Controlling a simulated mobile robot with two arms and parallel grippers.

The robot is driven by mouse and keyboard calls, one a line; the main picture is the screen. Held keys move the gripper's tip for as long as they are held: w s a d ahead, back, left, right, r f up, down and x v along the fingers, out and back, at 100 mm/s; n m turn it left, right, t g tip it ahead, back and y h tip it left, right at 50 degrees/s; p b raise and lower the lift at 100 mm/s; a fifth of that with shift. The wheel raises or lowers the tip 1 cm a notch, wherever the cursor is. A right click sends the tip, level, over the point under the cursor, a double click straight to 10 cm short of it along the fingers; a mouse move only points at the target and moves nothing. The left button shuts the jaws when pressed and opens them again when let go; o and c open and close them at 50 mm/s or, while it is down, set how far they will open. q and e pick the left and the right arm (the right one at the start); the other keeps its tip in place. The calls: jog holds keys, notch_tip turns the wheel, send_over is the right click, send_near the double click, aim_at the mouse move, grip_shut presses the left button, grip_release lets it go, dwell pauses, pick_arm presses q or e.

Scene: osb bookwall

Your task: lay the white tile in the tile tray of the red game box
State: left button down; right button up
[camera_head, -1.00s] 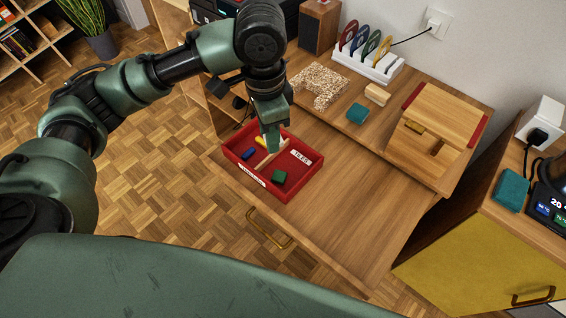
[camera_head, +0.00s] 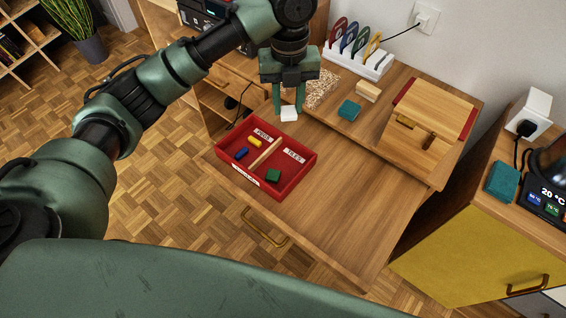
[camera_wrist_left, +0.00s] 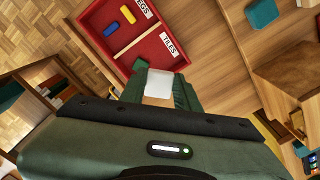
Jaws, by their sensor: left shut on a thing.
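The white tile (camera_head: 289,114) is held between the fingertips of my left gripper (camera_head: 288,106), which is shut on it. It also shows in the left wrist view (camera_wrist_left: 158,83). The gripper is above the wooden surface, just beyond the far corner of the red game box (camera_head: 304,176). The box has a wooden divider (camera_head: 264,152). One compartment is labelled "TILES" and holds a green tile (camera_head: 273,175). The other is labelled "PEGS" and holds a yellow peg (camera_head: 254,142) and a blue peg (camera_head: 241,153). My right gripper is not in view.
The box sits on a pulled-out wooden drawer (camera_head: 340,215) with a brass handle. On the desk behind are a teal block (camera_head: 349,110), a small wooden block (camera_head: 368,91), a white rack (camera_head: 360,62) and a wooden box (camera_head: 430,130). The drawer right of the red box is clear.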

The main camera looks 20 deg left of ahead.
aim_at(286, 161)
pick_arm(q)
notch_tip(286, 161, down, 19)
jog(key=shift+f+p, duration=0.2)
jog(key=shift+p, duration=0.4)
jog(key=shift+f, duration=0.1)
jog(key=c, duration=1)
grip_release()
jog(key=shift+c, duration=0.2)
notch_tip(286, 161, up, 12)
jog(key=shift+r+b, duration=0.2)
jog(key=shift+b, duration=0.15)
